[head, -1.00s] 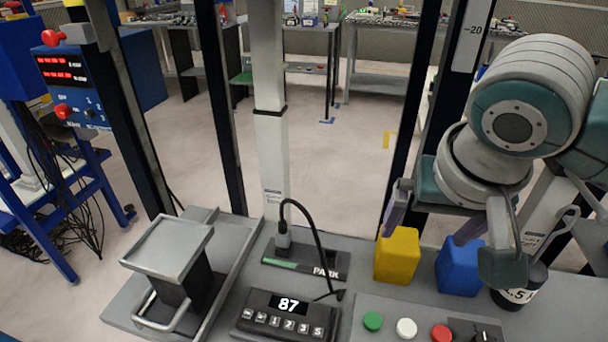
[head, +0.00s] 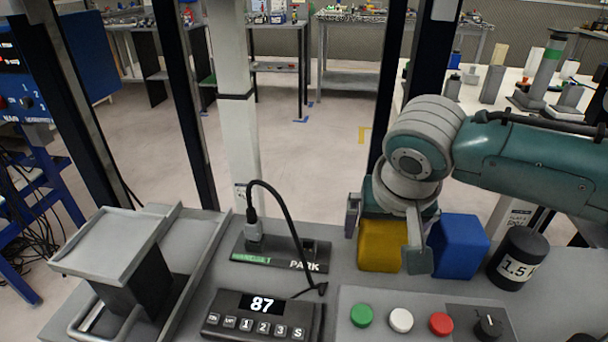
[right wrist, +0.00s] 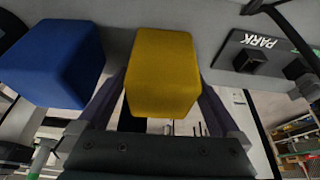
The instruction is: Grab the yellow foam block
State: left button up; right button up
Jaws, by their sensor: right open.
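The yellow foam block (head: 380,247) stands on the grey bench surface, just left of the blue foam block (head: 461,246). My right gripper (head: 384,240) is above and around the yellow block, with one finger at its left side and one at its right. In the right wrist view the yellow block (right wrist: 162,72) sits between the open fingers of my right gripper (right wrist: 160,105), and the blue block (right wrist: 55,62) lies outside them to the left. I cannot tell whether the fingers touch the block. My left gripper is not in view.
A black weight marked 1.5 (head: 519,258) stands right of the blue block. In front are a panel with coloured buttons (head: 400,320) and a keypad showing 87 (head: 262,315). A PARK socket plate (head: 282,256) with a cable is to the left.

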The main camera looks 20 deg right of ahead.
jog(key=c, duration=1.3)
